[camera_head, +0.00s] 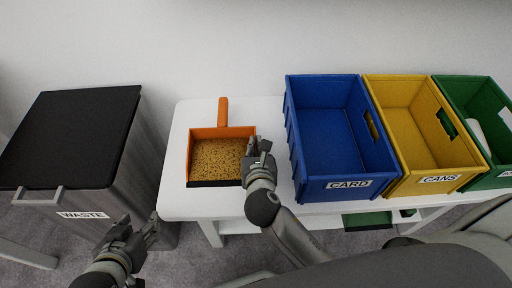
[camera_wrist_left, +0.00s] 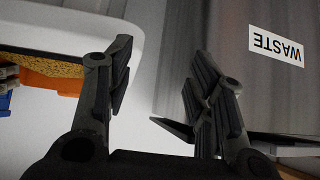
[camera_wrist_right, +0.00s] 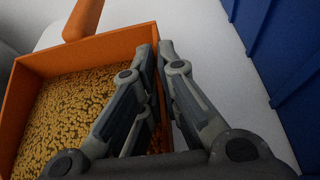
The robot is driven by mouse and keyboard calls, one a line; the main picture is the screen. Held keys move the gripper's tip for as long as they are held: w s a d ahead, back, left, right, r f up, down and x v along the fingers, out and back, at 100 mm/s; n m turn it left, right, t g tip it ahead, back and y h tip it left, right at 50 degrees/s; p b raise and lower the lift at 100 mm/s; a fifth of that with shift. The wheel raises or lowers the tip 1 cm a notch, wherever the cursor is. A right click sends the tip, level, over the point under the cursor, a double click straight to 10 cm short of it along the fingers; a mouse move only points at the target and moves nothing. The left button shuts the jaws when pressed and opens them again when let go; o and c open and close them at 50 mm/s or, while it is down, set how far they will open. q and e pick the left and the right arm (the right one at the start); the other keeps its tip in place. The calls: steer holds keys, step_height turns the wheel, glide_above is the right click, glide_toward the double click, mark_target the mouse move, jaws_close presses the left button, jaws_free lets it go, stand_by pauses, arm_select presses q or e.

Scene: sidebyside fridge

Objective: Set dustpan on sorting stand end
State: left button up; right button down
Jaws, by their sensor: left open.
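The orange dustpan (camera_head: 222,132), full of yellow-brown granules, lies on the left end of the white stand (camera_head: 270,113). Its handle (camera_head: 223,110) points to the wall and its dark lip faces me. My right gripper (camera_head: 259,146) is at the dustpan's right side wall. In the right wrist view its fingers (camera_wrist_right: 157,60) are close together, with the orange wall (camera_wrist_right: 130,38) running between them. My left gripper (camera_head: 140,230) is open and empty, low in front of the gap between the stand and the waste bin. The left wrist view shows its spread fingers (camera_wrist_left: 160,75) and part of the dustpan (camera_wrist_left: 48,80).
Blue CARD (camera_head: 340,184), yellow CANS (camera_head: 438,179) and green (camera_head: 490,182) bins stand on the stand right of the dustpan. A grey WASTE bin with a black lid (camera_head: 70,135) stands left of the stand. Some stand top is bare between dustpan and blue bin.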

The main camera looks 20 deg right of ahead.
arm_select(q)
steer(key=shift+s, duration=0.1)
arm_select(e)
steer(key=c, duration=2)
jaws_free()
steer(key=shift+f, duration=0.1)
arm_select(q)
steer(key=shift+a+f, duration=0.1)
steer(key=shift+f, duration=0.05)
arm_select(e)
steer(key=o, duration=0.4)
steer(key=shift+c, duration=0.2)
